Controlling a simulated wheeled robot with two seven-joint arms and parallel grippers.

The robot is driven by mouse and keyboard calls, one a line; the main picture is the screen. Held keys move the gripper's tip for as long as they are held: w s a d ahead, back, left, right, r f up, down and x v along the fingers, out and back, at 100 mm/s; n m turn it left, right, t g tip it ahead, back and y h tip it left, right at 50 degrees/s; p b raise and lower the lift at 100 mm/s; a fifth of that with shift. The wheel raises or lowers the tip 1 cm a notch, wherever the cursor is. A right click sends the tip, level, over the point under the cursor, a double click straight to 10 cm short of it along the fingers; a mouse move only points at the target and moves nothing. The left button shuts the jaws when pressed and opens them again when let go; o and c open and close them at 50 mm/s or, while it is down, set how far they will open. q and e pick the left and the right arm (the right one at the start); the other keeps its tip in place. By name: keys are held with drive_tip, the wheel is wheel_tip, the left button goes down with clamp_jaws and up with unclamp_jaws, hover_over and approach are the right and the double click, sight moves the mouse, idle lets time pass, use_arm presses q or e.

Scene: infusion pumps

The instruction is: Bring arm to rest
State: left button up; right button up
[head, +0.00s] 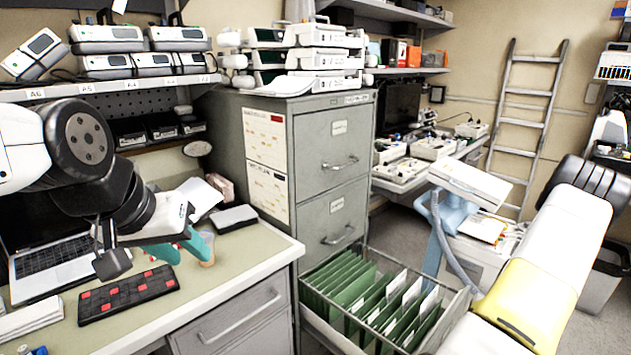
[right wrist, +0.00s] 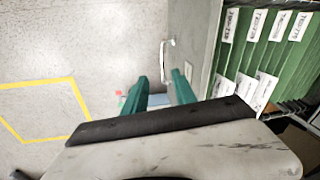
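In the head view, my left arm reaches in from the left, over the desk. My left gripper (head: 182,252) has teal fingers, spread apart above the desk beside the red-and-black keypad. I see nothing held between them. A small orange-tinted cup shows just behind the right finger; I cannot tell whether they touch. In the head view, my right arm (head: 545,275), white and yellow, extends in the right foreground, its gripper out of sight there. In the right wrist view, my right gripper (right wrist: 158,76) has its teal fingers apart, empty, above the floor beside the cabinet.
A grey filing cabinet (head: 338,127) stands in the middle with its lower drawer (head: 325,330) pulled out, full of green folders. A desk (head: 235,245) holds a laptop (head: 55,257) and the keypad (head: 128,294). A ladder (head: 527,92) leans at the back wall.

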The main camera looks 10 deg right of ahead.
drive_tip(key=w+a+r+n+t, duration=0.1)
drive_tip(key=w+a+r, duration=0.1)
drive_tip(key=a+r, duration=0.6)
drive_tip(key=w+a+r+n, duration=0.25)
drive_tip(key=a+r, duration=0.25)
drive_tip(key=r, duration=0.7)
drive_tip(key=w+a+r+n+t, duration=0.1)
drive_tip(key=w+a+r, duration=0.2)
drive_tip(key=a+r, duration=0.5)
drive_tip(key=s+a+r+n+t, duration=0.1)
drive_tip(key=s+a+r, duration=0.3)
drive_tip(key=a+r, duration=0.25)
drive_tip(key=s+a+r+n, duration=0.1)
drive_tip(key=s+a+r, duration=0.35)
drive_tip(key=r, duration=0.25)
drive_tip(key=s+a+r+n+t+y, duration=0.1)
drive_tip(key=s+a+r+n, duration=0.1)
drive_tip(key=s+a, duration=0.6)
drive_tip(key=s+r, duration=0.1)
drive_tip(key=s, duration=0.2)
drive_tip(key=shift+a+r, duration=0.3)
drive_tip(key=shift+r, duration=0.05)
